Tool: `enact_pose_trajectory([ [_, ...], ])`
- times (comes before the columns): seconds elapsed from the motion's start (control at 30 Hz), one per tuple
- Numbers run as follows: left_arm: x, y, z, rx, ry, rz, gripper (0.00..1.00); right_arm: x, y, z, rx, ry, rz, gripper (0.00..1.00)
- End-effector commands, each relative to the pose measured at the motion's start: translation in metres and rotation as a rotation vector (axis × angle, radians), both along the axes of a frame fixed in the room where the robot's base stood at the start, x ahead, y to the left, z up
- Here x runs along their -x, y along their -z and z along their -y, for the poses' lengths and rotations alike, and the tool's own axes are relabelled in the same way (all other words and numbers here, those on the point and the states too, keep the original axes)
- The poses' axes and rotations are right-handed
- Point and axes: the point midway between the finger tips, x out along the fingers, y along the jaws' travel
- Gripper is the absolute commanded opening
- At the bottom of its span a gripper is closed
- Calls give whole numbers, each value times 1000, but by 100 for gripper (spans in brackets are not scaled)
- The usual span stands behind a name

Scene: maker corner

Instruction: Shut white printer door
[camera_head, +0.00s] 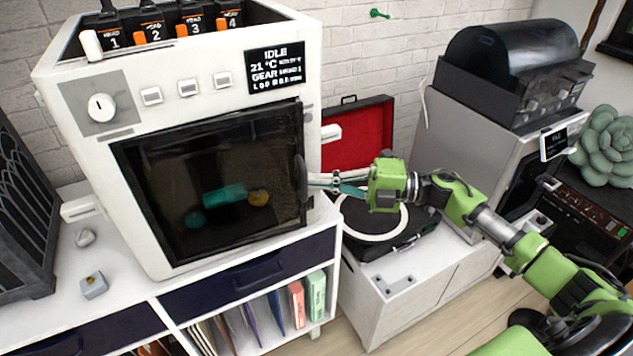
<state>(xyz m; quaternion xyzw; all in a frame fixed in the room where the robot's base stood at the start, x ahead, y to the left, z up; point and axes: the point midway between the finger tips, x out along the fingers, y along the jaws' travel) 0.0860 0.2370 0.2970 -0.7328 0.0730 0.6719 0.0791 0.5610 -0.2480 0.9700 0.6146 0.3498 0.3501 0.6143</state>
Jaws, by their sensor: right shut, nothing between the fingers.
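The white printer (75,130) stands on a white cabinet at the left. Its dark see-through door (160,190) covers the front opening and sits flush or nearly so; I cannot tell whether a small gap is left. Teal and orange shapes show dimly through it. The dark door handle (301,182) is at the door's right edge. My right gripper (314,181) comes in from the right, shut and empty, with its fingertips at the handle; I cannot tell if they touch. My left gripper is not in view.
A record player (375,243) with an open red-lined lid (362,135) stands behind my right gripper. A grey machine (465,130) is at the right. A dark slatted case (22,215) stands left of the printer. Small grey parts (94,285) lie on the cabinet top.

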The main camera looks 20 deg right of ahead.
Motion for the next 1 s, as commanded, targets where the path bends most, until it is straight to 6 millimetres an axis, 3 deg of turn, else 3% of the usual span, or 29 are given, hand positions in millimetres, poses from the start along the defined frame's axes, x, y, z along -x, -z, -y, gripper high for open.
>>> enact_pose_trajectory([
  [0.37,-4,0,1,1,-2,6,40,5,1,8,2,0,-3,0],
  [0.8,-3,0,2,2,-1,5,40,49,2,82,1,1,-4,0],
  [1.0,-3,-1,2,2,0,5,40,60,1,100,-2,0,-3,0],
])
